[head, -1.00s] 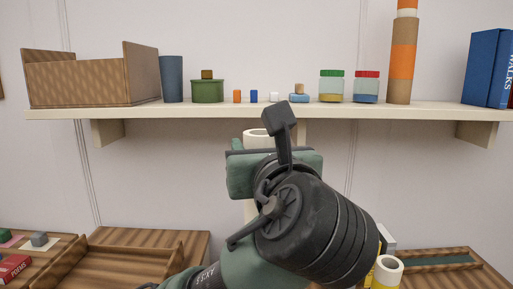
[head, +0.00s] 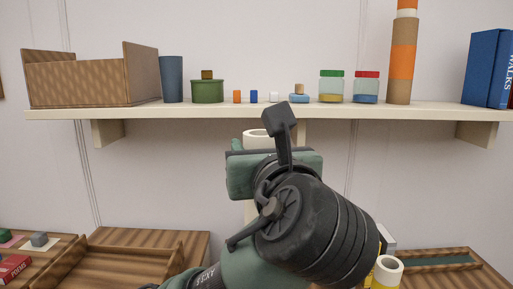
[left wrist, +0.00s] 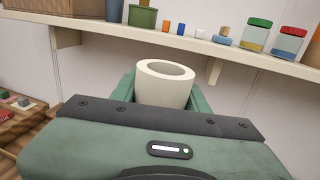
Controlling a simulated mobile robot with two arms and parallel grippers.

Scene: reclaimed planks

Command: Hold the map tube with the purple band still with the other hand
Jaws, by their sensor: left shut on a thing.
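A cream, hollow map tube (head: 256,138) stands roughly upright in front of the shelf, with its open top end showing. My left gripper (head: 262,160) is closed around it near the top and hides most of its length. In the left wrist view the tube (left wrist: 164,82) sits between the green fingers of the gripper (left wrist: 163,100). No purple band shows on the visible part. A second cream tube with a yellow band (head: 388,270) stands at the lower right, partly behind my arm. My right gripper is in neither view.
A shelf (head: 200,111) runs above and behind the gripper, bearing a wooden box (head: 85,82), a blue cup (head: 172,78), jars, small blocks, a tall banded tube (head: 403,60) and blue books (head: 483,66). Wooden trays (head: 110,265) lie below left and right.

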